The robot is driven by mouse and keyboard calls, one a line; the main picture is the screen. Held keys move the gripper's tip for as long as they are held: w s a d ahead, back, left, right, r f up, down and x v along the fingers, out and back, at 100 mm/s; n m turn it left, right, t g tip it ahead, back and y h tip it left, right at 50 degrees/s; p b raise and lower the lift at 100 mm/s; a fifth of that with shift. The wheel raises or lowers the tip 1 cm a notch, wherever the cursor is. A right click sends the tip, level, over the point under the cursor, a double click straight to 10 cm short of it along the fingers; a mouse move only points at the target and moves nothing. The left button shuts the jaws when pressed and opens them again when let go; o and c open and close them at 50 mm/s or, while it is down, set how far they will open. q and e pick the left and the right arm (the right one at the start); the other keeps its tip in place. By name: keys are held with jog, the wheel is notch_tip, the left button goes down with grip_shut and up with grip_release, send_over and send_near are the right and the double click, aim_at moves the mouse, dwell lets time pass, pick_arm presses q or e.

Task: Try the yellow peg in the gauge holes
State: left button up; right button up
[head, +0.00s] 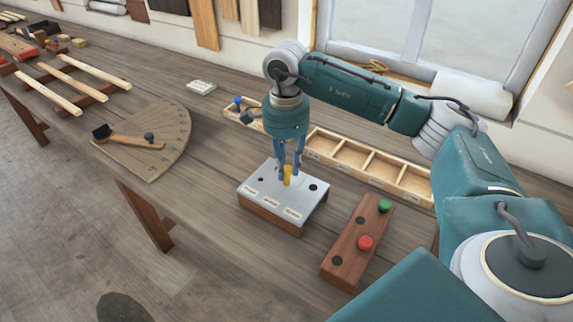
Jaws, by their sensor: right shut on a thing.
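The yellow peg (288,177) is upright between the fingers of my right gripper (289,173), which is shut on it. The peg is over the metal top of the gauge block (270,192), near its middle. I cannot tell whether the peg's lower end is in a hole or just above the plate. One dark gauge hole shows at the plate's right and a smaller one at its left. Labels run along the plate's front edge. My left gripper is not in view.
A wooden peg rack (343,268) at the right holds a green peg (384,206) and a red peg (365,243), with empty holes. A compartmented wooden tray (387,183) lies behind. A fan-shaped board (170,157) with a mallet (128,138) lies left. Bare bench lies between.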

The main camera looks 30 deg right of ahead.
jog(key=shift+r, duration=0.1)
jog(key=shift+r+p, duration=1.05)
jog(key=shift+r, duration=0.5)
